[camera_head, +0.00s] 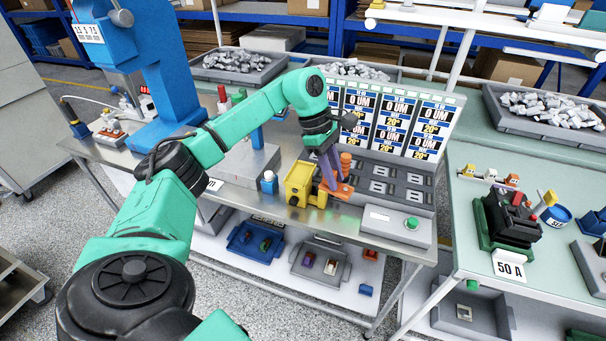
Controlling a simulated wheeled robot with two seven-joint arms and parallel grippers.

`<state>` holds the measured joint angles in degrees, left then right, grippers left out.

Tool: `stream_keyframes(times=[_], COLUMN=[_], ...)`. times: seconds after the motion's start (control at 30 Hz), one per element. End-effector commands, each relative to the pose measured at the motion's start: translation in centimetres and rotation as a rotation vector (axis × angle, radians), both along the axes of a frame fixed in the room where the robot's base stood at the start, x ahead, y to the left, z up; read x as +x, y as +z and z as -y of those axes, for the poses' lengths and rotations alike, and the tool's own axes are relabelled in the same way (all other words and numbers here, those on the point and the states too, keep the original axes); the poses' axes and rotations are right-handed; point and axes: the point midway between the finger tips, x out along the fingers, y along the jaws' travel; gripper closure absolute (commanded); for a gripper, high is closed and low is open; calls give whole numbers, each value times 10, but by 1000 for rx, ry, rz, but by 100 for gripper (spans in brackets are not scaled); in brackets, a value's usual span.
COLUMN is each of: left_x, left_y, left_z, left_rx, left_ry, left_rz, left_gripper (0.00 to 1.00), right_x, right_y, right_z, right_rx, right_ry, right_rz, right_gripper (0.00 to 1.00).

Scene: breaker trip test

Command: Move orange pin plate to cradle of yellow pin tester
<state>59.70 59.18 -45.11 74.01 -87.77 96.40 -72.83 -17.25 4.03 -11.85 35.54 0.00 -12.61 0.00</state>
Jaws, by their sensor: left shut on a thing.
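The yellow pin tester (298,184) stands on the metal bench near its front edge. An orange pin plate (341,190) is just to the right of the tester, with an orange upright part (346,160) above it. My left gripper (330,180) reaches down from the green arm and is shut on the orange plate. The plate is close beside the tester's right side; I cannot tell whether they touch. The tester's cradle is partly hidden by the gripper and plate. My right gripper is not in view.
A grey panel with several slots (385,185) lies right of the plate, below the display boards (400,125). A box with a green button (398,226) sits at the front edge. A blue press (165,70) stands at left. A second table (465,220) is at right.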

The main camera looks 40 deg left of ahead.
Motion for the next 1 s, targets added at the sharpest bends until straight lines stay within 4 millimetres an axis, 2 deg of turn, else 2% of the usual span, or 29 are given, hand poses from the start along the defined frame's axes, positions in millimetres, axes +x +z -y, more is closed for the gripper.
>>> stream_keyframes(times=[0.2, 0.4, 0.5, 0.57, 0.67, 1.0], left_x=[20, 24, 21, 20, 18, 17], left_y=[66, 129, 149, 154, 141, 31], left_z=[-48, -96, -114, -120, -125, -124], left_rx=[-1, -8, -7, -4, 3, 10], left_ry=[726, 1418, 1657, 1743, 1795, 1790], left_rz=[8, 3, -3, -5, -10, -13], left_gripper=[100, 100, 100, 100, 100, 100], right_x=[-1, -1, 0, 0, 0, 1], right_y=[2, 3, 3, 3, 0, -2], right_z=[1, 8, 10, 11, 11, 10], right_rx=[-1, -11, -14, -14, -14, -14], right_ry=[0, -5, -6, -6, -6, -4], right_rz=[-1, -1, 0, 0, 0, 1], right_gripper=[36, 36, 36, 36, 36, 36])
